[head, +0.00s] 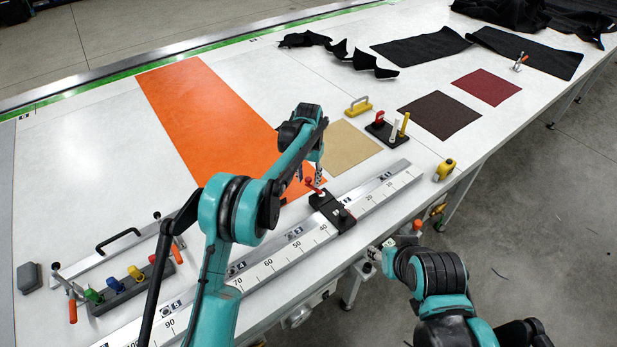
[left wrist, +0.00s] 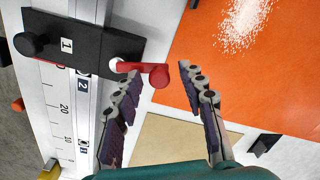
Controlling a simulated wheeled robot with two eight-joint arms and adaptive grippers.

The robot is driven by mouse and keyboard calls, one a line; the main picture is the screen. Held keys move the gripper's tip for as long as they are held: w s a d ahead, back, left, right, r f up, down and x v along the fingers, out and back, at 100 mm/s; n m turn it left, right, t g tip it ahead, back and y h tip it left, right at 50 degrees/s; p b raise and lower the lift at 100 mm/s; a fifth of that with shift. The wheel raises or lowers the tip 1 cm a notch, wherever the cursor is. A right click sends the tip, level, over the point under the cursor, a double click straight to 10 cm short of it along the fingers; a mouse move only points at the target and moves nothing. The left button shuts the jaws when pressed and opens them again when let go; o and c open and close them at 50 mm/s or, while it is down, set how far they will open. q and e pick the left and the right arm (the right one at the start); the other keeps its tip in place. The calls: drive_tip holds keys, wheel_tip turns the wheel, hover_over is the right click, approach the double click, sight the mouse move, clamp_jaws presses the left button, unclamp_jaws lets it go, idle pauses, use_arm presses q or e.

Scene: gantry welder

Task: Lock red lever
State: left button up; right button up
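The red lever (head: 311,185) sits on a black block (head: 341,219) that straddles the metal ruler rail (head: 262,268). In the left wrist view the red lever (left wrist: 150,72) sticks out sideways from the black block (left wrist: 88,48), which bears a label "1" and a black knob (left wrist: 30,44). My left gripper (head: 316,176) is above the lever. In the left wrist view my left gripper (left wrist: 158,72) is open, with the lever's end between its fingertips, nearer the left finger; contact is unclear. My right arm is low at the table's front edge, its gripper (head: 378,252) small and partly hidden.
An orange sheet (head: 205,115) lies behind the rail, with a tan sheet (head: 352,147) beside it. A black stand with coloured handles (head: 387,131) and a yellow block (head: 445,170) are to the right. A grey rack of coloured knobs (head: 130,290) is at left.

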sight(308, 178)
use_arm(q)
wheel_tip(308, 178, up, 12)
idle(0.6)
drive_tip(key=s+a+r+n+t+b, duration=0.1)
drive_tip(key=s+a+r+t+b, duration=0.15)
drive_tip(key=s+a, duration=0.45)
drive_tip(key=s+a+r+n+t+b, duration=0.1)
drive_tip(key=s+a+r+n+b, duration=0.3)
drive_tip(key=s, duration=0.6)
drive_tip(key=s+a+f+t+b, duration=0.1)
drive_tip(key=s+a+f+t, duration=0.1)
drive_tip(key=s+f, duration=0.5)
drive_tip(key=s+a+f+t+b, duration=0.1)
drive_tip(key=s+a+f, duration=0.4)
drive_tip(key=s, duration=0.5)
wheel_tip(308, 178, down, 2)
drive_tip(key=shift+s+f+t, duration=0.1)
drive_tip(key=shift+s+t, duration=0.2)
drive_tip(key=shift+t, duration=0.05)
